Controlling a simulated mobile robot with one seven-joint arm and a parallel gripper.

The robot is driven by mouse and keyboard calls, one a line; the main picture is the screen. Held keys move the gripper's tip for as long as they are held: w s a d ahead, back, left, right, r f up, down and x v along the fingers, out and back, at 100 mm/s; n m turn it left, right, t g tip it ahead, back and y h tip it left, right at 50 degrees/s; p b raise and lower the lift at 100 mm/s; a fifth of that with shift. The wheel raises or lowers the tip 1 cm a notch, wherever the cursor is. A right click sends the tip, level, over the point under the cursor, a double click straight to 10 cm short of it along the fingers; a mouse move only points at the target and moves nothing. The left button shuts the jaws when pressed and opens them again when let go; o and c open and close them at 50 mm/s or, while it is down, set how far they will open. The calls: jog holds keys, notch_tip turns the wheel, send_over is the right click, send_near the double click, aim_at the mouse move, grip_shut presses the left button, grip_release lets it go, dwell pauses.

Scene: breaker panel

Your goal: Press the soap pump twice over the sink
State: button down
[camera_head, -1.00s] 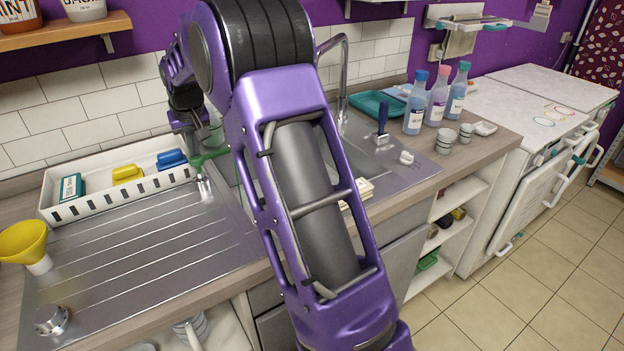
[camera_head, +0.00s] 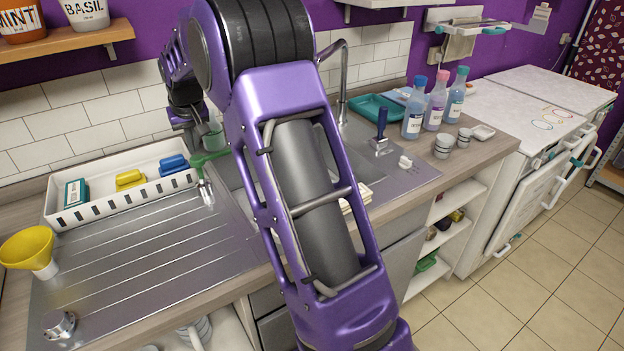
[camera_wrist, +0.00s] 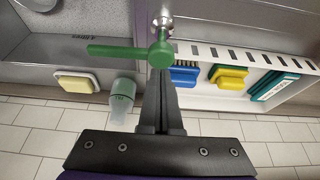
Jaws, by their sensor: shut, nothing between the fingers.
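The soap pump has a green head with a long spout (camera_head: 208,157) and a chrome lower part (camera_head: 206,190), by the sink's left edge in the head view. In the wrist view the green head (camera_wrist: 160,53) is at top centre, its spout reaching left over the sink (camera_wrist: 60,45). My gripper (camera_wrist: 160,80) is shut and empty, its fingertips close to the green head; whether they touch cannot be told. In the head view my gripper's tips are hard to make out behind the pump, and my arm hides much of the sink.
A white rack (camera_head: 130,199) with yellow and blue brushes stands left of the pump. A pale green cup (camera_wrist: 122,95) is close beside my fingers. A yellow funnel (camera_head: 27,247) is at far left. Several bottles (camera_head: 437,100) stand right of the sink. The ribbed drainboard (camera_head: 150,260) is largely clear.

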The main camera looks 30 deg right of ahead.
dwell(0.5)
notch_tip(320, 180, up, 2)
jog(key=shift+r+p, duration=0.15)
jog(key=shift+p, duration=0.75)
notch_tip(320, 180, up, 4)
jog(key=shift+f, duration=0.15)
